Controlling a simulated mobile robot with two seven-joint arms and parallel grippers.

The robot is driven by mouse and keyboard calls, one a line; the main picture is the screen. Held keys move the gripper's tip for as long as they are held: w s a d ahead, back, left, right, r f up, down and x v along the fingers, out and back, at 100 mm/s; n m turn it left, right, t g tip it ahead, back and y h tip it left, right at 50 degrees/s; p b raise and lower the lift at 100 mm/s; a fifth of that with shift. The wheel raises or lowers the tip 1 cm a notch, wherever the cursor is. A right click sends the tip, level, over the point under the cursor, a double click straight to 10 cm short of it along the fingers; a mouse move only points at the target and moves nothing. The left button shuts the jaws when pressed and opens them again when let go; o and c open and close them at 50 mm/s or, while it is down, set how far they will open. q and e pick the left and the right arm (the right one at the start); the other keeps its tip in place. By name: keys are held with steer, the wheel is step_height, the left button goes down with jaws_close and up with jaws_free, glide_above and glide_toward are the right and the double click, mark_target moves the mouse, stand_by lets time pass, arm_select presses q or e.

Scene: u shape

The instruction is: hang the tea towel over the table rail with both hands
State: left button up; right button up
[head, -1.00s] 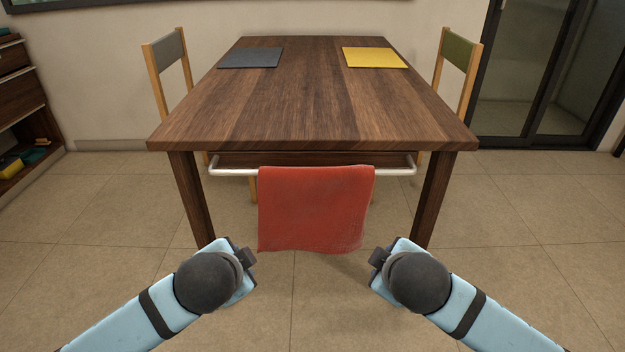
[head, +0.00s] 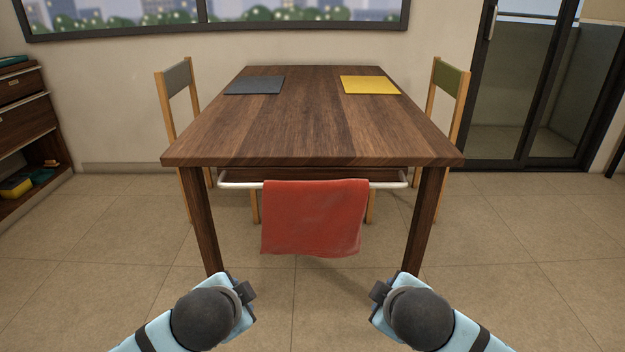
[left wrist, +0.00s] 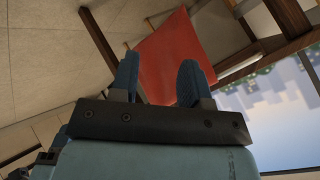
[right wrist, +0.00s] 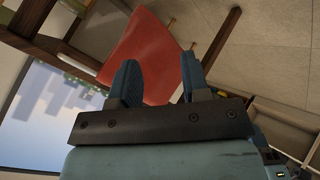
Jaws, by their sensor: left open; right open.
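The red tea towel (head: 313,220) hangs draped over the white table rail (head: 236,184) under the front edge of the wooden table (head: 310,120). It hangs down in front, its lower edge slightly uneven; its back side is hidden. My left gripper (head: 248,291) is open and empty, below and left of the towel. My right gripper (head: 377,291) is open and empty, below and right of it. Both stand apart from the towel. The towel also shows beyond the open fingers in the left wrist view (left wrist: 172,58) and in the right wrist view (right wrist: 143,52).
A grey placemat (head: 254,85) and a yellow placemat (head: 370,85) lie at the table's far end. Chairs stand at the left (head: 180,90) and right (head: 447,85). A shelf unit (head: 25,110) stands at the far left. Open tiled floor surrounds the table.

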arm_select(q)
steer(key=s+d+r+n+t+h+p, duration=0.2)
steer(key=s+d+r+n+h+p, duration=0.1)
steer(key=s+r+h+p, duration=0.25)
steer(key=s+d+r+n+t+h+p, duration=0.25)
steer(key=s+r+h+p, duration=0.2)
steer(key=r, duration=0.25)
arm_select(e)
steer(key=s+a+r+m+t+y, duration=0.2)
steer(key=s+a+r+m+y, duration=0.1)
steer(key=s+r+y, duration=0.25)
steer(key=s+a+r+m+t+y, duration=0.25)
steer(key=s+r+y, duration=0.2)
steer(key=r, duration=0.25)
arm_select(q)
steer(key=s+a+r+n+g+y+p, duration=0.2)
steer(key=s+a+r+y+p, duration=0.5)
steer(key=p, duration=3.3)
steer(key=a+r+n, duration=0.1)
steer(key=a+r, duration=0.3)
steer(key=shift+s+a+g, duration=0.25)
steer(key=shift+s+g, duration=0.05)
steer(key=shift+g, duration=0.05)
arm_select(e)
steer(key=s+d+r+m+g+h, duration=0.2)
steer(key=s+d+r+h, duration=0.5)
steer(key=d+r, duration=0.4)
steer(key=shift+s+d+m+g, duration=0.25)
steer(key=shift+s+m+g, duration=0.1)
steer(key=shift+m, duration=0.1)
